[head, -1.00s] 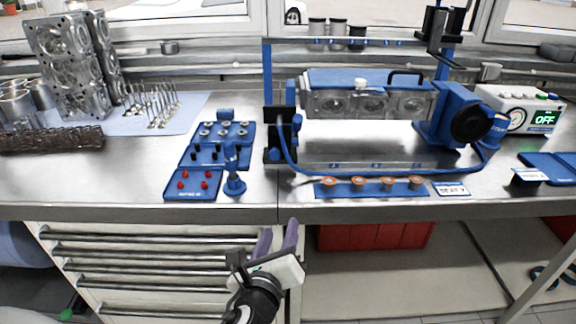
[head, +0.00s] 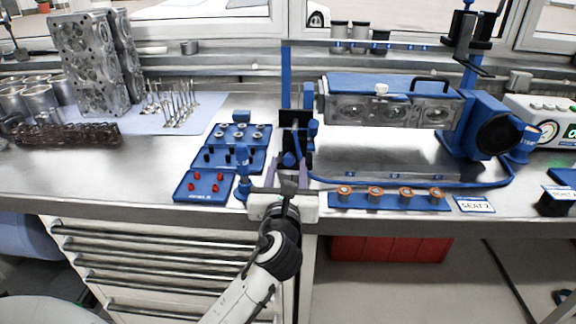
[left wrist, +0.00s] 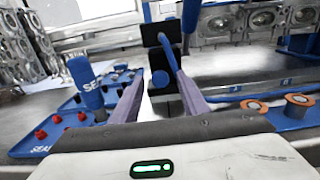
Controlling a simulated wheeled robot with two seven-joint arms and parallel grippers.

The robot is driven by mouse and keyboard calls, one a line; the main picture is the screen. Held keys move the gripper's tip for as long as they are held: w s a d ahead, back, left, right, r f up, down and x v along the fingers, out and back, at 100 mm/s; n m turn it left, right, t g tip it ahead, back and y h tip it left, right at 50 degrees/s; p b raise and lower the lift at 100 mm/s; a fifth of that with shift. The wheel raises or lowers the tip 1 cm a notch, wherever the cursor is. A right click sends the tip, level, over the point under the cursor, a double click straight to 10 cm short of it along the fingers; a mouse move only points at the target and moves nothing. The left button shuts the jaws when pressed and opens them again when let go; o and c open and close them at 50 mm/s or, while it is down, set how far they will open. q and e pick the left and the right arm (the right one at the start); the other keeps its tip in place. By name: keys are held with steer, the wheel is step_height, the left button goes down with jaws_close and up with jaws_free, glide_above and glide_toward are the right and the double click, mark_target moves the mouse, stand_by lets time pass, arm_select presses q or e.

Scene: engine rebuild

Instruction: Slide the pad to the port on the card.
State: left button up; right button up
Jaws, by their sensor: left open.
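The pad seems to be the black plate (head: 295,118) with a blue knob and hose, left of the clamped cylinder head (head: 388,112). Three round ports show along the head's front face. The card (head: 474,204) at the bench's front edge appears to read "SEAT 2". My left gripper (head: 289,168) is open and empty, in front of and below the black plate. Its two purple fingers are spread in the left wrist view (left wrist: 160,85). My right gripper is out of view.
A blue tray with orange-topped cups (head: 389,200) lies right of my gripper. A blue post (head: 242,175) and a tray of red pieces (head: 204,187) stand close on its left. A blue hose (head: 400,185) runs along the bench.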

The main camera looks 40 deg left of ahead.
arm_select(q)
steer(key=shift+w+a, duration=0.2)
steer(key=shift+w, duration=0.1)
